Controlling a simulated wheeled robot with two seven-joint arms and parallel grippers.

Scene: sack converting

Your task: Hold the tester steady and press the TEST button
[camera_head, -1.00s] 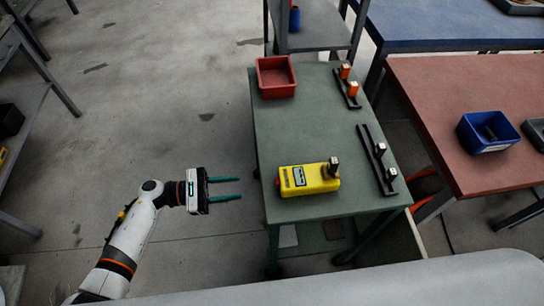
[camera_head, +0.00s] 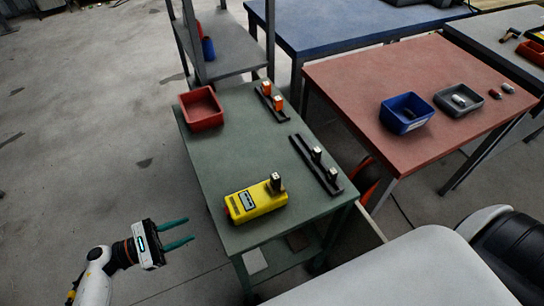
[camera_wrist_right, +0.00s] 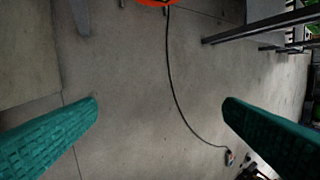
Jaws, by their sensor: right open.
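The yellow tester (camera_head: 256,202) lies on the near part of the green table (camera_head: 208,160). It has a small display on top and a dark post with a pale top at its right end. I cannot pick out the TEST button at this size. My left gripper (camera_head: 188,231) is open and empty, left of the table and apart from the tester. My right gripper (camera_wrist_right: 160,108) shows in the right wrist view with its teal fingers wide apart. Only bare floor and a cable lie between them. The tester is not in that view.
A red bin (camera_head: 201,112) stands on the table's far left. Two dark racks, one with orange-topped pieces (camera_head: 278,102), one with pale-topped pieces (camera_head: 317,155), lie along its right side. A red table (camera_head: 350,75) with a blue bin (camera_head: 400,122) stands to the right. A black cable (camera_wrist_right: 178,90) crosses the floor.

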